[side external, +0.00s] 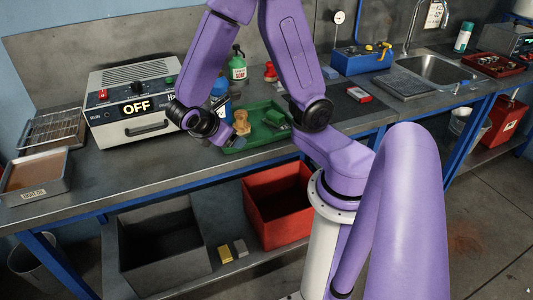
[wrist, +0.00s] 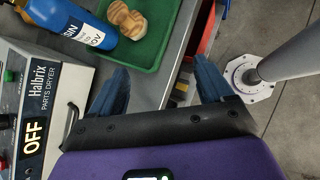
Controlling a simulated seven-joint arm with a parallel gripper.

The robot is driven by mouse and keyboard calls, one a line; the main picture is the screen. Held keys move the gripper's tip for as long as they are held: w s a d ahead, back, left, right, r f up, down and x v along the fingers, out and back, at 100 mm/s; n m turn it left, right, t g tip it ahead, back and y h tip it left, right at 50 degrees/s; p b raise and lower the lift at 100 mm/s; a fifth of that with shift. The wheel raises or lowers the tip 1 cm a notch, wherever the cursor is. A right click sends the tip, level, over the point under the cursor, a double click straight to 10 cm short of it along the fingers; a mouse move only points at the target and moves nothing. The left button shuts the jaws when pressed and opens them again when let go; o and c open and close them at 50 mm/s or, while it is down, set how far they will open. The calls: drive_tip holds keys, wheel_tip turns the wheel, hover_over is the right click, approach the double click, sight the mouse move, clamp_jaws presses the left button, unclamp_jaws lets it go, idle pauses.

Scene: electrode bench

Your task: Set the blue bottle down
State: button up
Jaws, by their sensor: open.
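The blue bottle (side external: 221,88) with a white label appears to stand upright on the bench between the dryer and the green tray, partly hidden by my arm in the side view. In the wrist view the bottle (wrist: 75,22) is at the upper left, beside the green tray's edge, its top cut off by the frame. My gripper (side external: 236,141) is low over the front edge of the bench, in front of the bottle and apart from it. In the wrist view my gripper (wrist: 161,66) has its fingers wide apart with nothing between them.
The green tray (side external: 262,143) holds a tan knobbed piece (wrist: 126,20) and a green item. The parts dryer (side external: 135,103), reading OFF, stands left. A green bottle (side external: 237,66) and a red-topped item (side external: 270,73) stand behind. A red bin (side external: 279,205) is below the bench.

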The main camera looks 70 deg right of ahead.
drive_tip(key=s+a+r+y, duration=0.2)
drive_tip(key=s+a+y, duration=0.2)
drive_tip(key=s, duration=0.3)
drive_tip(key=s+a+r+y, duration=0.1)
drive_tip(key=s+a+y, duration=0.4)
drive_tip(key=s, duration=0.2)
drive_tip(key=shift+s+r+m+y, duration=0.15)
drive_tip(key=shift+r+m+y, duration=0.15)
drive_tip(key=shift+r+m, duration=0.1)
drive_tip(key=shift+d, duration=0.1)
